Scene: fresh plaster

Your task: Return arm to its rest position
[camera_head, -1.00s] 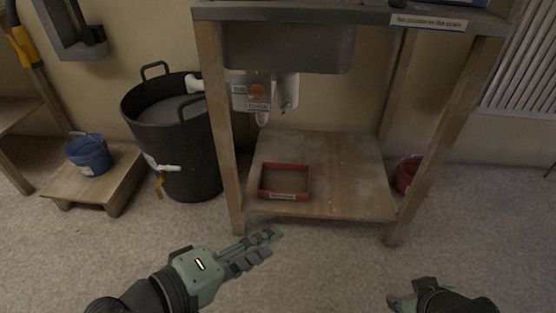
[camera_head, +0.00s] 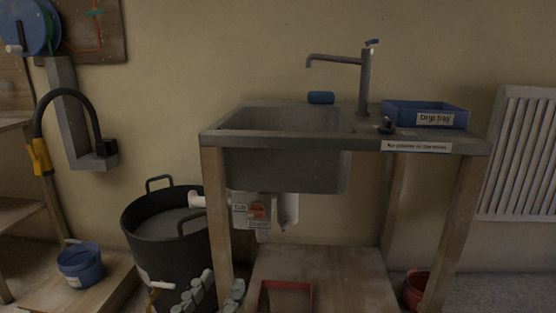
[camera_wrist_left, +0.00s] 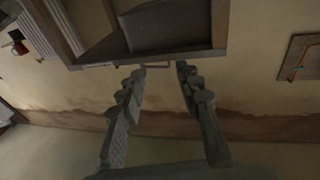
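My left gripper (camera_head: 223,279) shows only as two grey fingers at the bottom edge of the head view, pointing up in front of the sink stand's left leg. In the left wrist view the same gripper (camera_wrist_left: 160,71) has its fingers well apart with nothing held between them. The rest of my left arm is below the head view. My right gripper and arm are not in view.
The sink stand (camera_head: 212,170) has a blue drip tray (camera_head: 425,116) on top and a red tray (camera_head: 263,297) on its lower shelf. A black tub (camera_head: 165,245) stands left of it, beside a blue bucket (camera_head: 80,265). A red bucket (camera_head: 414,288) is at right.

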